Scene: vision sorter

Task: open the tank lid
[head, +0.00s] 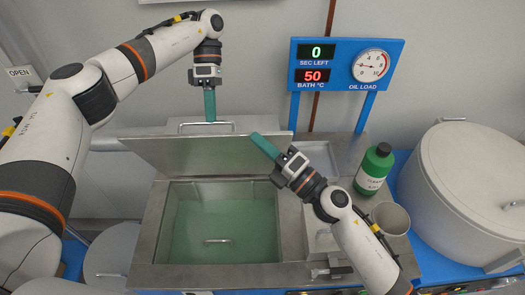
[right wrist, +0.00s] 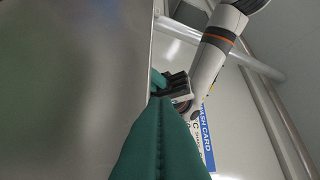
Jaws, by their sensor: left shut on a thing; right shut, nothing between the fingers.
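The tank (head: 165,225) is an open steel bath with greenish inside, in the middle of the head view. Its lid (head: 208,154) stands raised and tilted at the back edge, with its handle (head: 185,126) near the top. My left gripper (head: 210,116) points down and is shut on the lid handle; its fingers hide part of the handle. My right gripper (head: 257,138) is shut and empty beside the lid's right edge; I cannot tell if it touches. In the right wrist view the lid (right wrist: 75,85) fills the left, beyond my right gripper's teal fingers (right wrist: 160,145).
A green bottle (head: 374,167) and a beige cup (head: 391,218) stand right of the tank. A large round lidded vessel (head: 465,190) is at the far right. A blue display panel (head: 347,64) reading 0 and 50 stands behind. A small handle (head: 217,241) shows inside the tank opening.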

